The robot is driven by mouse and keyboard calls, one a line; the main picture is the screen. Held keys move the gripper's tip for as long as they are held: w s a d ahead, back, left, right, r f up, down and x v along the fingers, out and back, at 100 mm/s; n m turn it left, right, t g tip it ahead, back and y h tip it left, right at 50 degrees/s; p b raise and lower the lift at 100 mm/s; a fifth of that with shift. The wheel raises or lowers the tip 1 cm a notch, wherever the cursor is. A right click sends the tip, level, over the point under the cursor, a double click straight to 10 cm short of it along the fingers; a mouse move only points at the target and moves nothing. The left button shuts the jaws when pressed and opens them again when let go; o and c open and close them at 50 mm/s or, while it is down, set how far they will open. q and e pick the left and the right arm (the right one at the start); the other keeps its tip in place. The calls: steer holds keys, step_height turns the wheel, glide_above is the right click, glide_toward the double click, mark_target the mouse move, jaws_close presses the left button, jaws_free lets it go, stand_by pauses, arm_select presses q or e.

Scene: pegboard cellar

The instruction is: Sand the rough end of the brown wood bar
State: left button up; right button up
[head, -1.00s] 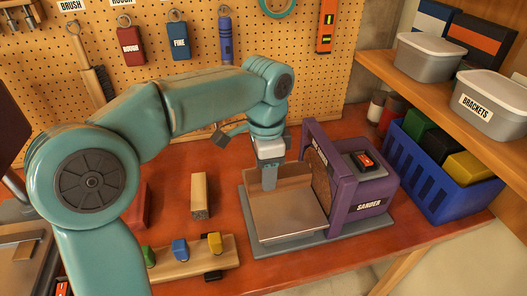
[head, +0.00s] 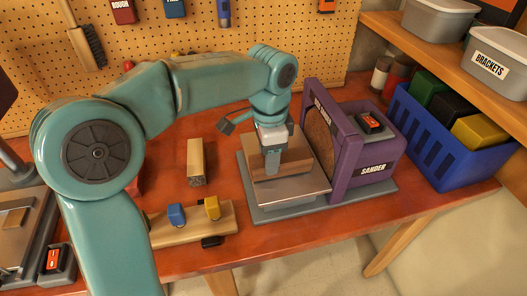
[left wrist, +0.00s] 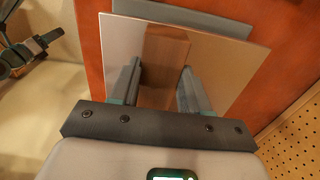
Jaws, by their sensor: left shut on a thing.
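The brown wood bar (head: 296,163) is over the metal table (head: 296,192) of the purple sander (head: 372,172), lying crosswise toward the disc. My left gripper (head: 272,165) points down and is shut on the bar. In the left wrist view the bar (left wrist: 166,50) runs between the two fingers (left wrist: 160,88). The sander's brown disc (head: 319,138) faces left. I cannot tell whether the bar's end touches it. A dark gripper-like part (left wrist: 35,48) at the left wrist view's left edge seems to be my right gripper; its jaws are unclear.
A wooden rack (head: 190,228) with coloured blocks lies in front. The sander's red switch (head: 371,123) is on top. A blue crate (head: 445,150) stands at right; a red-switched machine (head: 54,262) is at left.

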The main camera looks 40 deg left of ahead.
mark_target(284, 156)
arm_select(q)
steer(key=shift+w+d+f, duration=0.15)
steer(key=shift+w, duration=0.05)
steer(key=shift+w+d+p, duration=0.95)
steer(key=shift+w+d, duration=0.05)
steer(key=shift+w, duration=0.15)
stand_by(0.3)
steer(key=shift+s+d, duration=0.35)
steer(key=shift+d, duration=0.15)
stand_by(0.7)
steer(key=shift+w+a+p, duration=0.4)
steer(key=shift+a+p, duration=0.1)
steer(key=shift+p, duration=0.35)
stand_by(0.3)
